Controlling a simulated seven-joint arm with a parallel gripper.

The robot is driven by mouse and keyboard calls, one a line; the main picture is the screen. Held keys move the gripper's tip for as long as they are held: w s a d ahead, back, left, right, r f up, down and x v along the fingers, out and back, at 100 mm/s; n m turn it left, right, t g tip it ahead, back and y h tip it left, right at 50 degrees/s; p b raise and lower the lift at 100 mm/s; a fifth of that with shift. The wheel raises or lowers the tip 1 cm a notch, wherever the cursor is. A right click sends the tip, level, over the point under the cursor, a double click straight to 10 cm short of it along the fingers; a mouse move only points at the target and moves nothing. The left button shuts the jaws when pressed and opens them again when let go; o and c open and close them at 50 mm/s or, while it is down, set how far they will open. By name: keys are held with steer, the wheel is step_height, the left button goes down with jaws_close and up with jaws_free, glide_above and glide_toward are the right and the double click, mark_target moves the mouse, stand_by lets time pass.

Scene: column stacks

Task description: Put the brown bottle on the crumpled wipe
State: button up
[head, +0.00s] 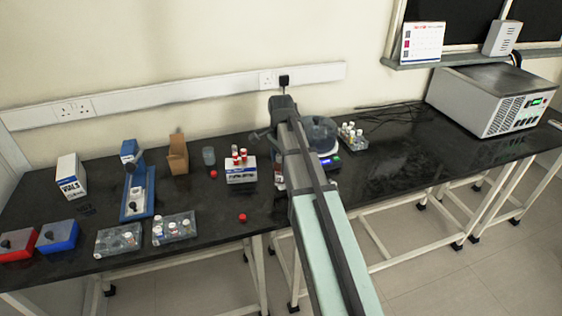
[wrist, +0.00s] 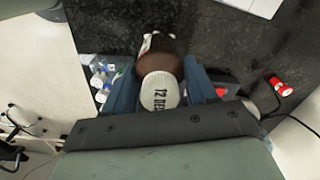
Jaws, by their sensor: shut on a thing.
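The brown bottle (wrist: 158,62) is between the two blue fingers of my gripper (wrist: 162,88) in the wrist view. Its white cap (wrist: 160,92) with dark lettering faces the camera. My gripper is shut on it. A small white patch shows past the bottle's far end; I cannot tell whether it is the bottle's label or the crumpled wipe. I cannot make out the wipe for certain in either view.
Trays of small vials stand front left (head: 174,228) and back right (head: 351,134) on the black bench (head: 205,262). A rack with red-capped vials (head: 240,172) is left of my arm. A red-capped item (wrist: 281,87) lies right in the wrist view. The right bench is mostly clear.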

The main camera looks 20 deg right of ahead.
steer(key=shift+f, duration=0.15)
steer(key=o, duration=1.2)
steer(key=shift+c, duration=0.2)
steer(key=shift+r, duration=0.2)
step_height(320, 180, up, 12)
